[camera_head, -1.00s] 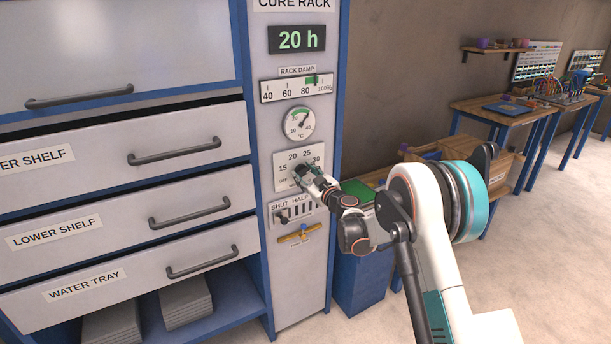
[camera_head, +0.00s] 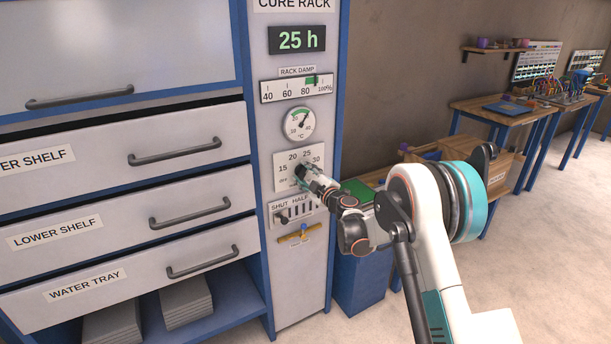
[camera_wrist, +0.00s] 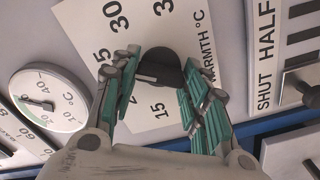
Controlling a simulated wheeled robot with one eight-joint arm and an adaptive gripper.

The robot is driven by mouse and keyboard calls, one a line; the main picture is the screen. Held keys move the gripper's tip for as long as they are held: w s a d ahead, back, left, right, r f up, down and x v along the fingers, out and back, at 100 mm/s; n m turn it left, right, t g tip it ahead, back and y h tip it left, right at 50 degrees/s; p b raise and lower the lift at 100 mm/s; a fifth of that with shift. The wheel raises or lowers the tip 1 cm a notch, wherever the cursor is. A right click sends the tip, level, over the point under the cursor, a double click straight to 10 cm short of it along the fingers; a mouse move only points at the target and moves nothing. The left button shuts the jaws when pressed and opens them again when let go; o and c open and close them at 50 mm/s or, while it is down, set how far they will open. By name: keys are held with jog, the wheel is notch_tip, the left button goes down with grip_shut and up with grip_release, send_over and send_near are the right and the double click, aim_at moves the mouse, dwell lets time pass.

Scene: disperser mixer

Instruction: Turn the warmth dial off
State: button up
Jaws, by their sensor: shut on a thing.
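The warmth dial (camera_wrist: 158,66) is a dark round knob on a white plate in the wrist view. The plate (camera_head: 284,160) is marked off, 15, 20, 25 and 30 in the head view, and WARMTH °C in the wrist view. My gripper (camera_wrist: 160,75) is shut on the knob, with one green-padded finger on each side of it. In the head view my gripper (camera_head: 302,172) covers most of the knob. A pale mark shows on the knob, but I cannot tell for certain which number it points to.
A round °C gauge (camera_head: 299,124) sits above the dial. A SHUT/HALF slider (camera_head: 283,216) and a yellow handle (camera_head: 301,234) are below it. A display (camera_head: 298,40) reads 25 h. Drawers with grey handles (camera_head: 175,151) are at left. A blue bin (camera_head: 362,282) stands at right.

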jog(key=n, duration=0.7)
jog(key=shift+f, duration=0.1)
jog(key=n, duration=0.7)
jog(key=shift+n, duration=0.4)
jog(key=n, duration=0.3)
jog(key=shift+f+n, duration=0.1)
jog(key=shift+n, duration=0.2)
jog(key=n, duration=0.3)
jog(key=shift+n, duration=0.3)
jog(key=n, duration=0.3)
jog(key=shift+n, duration=2)
jog(key=shift+d, duration=0.1)
